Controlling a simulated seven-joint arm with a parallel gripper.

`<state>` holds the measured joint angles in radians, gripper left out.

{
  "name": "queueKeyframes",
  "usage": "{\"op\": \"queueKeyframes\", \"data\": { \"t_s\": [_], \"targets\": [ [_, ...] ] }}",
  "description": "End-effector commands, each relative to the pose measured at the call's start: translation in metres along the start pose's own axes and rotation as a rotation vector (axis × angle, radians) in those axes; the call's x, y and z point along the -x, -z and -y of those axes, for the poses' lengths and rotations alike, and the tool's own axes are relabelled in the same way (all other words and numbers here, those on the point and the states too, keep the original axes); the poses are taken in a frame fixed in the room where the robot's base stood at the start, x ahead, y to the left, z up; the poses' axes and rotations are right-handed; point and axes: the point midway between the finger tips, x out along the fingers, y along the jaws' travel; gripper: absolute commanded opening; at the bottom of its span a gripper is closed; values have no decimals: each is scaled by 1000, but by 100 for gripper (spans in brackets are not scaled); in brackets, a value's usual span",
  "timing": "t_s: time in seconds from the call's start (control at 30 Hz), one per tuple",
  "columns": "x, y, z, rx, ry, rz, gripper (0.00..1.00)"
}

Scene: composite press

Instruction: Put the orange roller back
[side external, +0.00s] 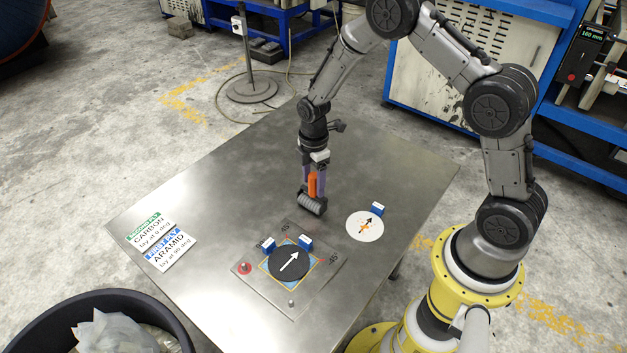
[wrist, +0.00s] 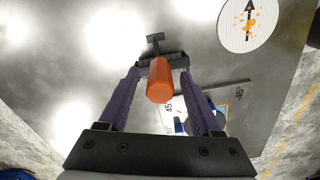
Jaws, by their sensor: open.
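The orange roller (side external: 312,184) has an upright orange handle and a grey ribbed roller head at its lower end, close to the metal table behind the layup plate. My gripper (side external: 313,189) is open, pointing down, with its purple fingers on either side of the handle. In the wrist view the orange handle (wrist: 160,82) lies between the two spread fingers of my gripper (wrist: 161,74), with visible gaps to both. A dark T-shaped part shows beyond the handle. I cannot tell whether the roller head rests on the table or on a holder.
The layup plate (side external: 246,284) holds a black disc (side external: 289,264) with a white arrow and blue-white blocks. A white disc (side external: 358,232) with orange spots lies to the right, a block at its edge. Two ply cards (side external: 169,249) lie left. A bin (side external: 65,308) stands front left. The table's back is clear.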

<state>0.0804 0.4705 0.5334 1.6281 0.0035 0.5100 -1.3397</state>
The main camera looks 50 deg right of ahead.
Motion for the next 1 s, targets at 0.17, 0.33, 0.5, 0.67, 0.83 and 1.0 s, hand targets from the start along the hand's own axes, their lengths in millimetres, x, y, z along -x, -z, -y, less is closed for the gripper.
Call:
{"op": "queueKeyframes", "data": {
  "t_s": [0.17,0.33,0.5,0.67,0.83,1.0],
  "targets": [
    [21,0,-2,0,-5,-1,65],
    [56,0,-1,0,-7,-2,65],
    [90,0,-1,0,-6,-1,65],
    [111,0,-1,0,-4,-1,65],
    [121,0,0,0,-2,0,65],
    [132,0,3,-25,-15,-4,65]
  ]
}}
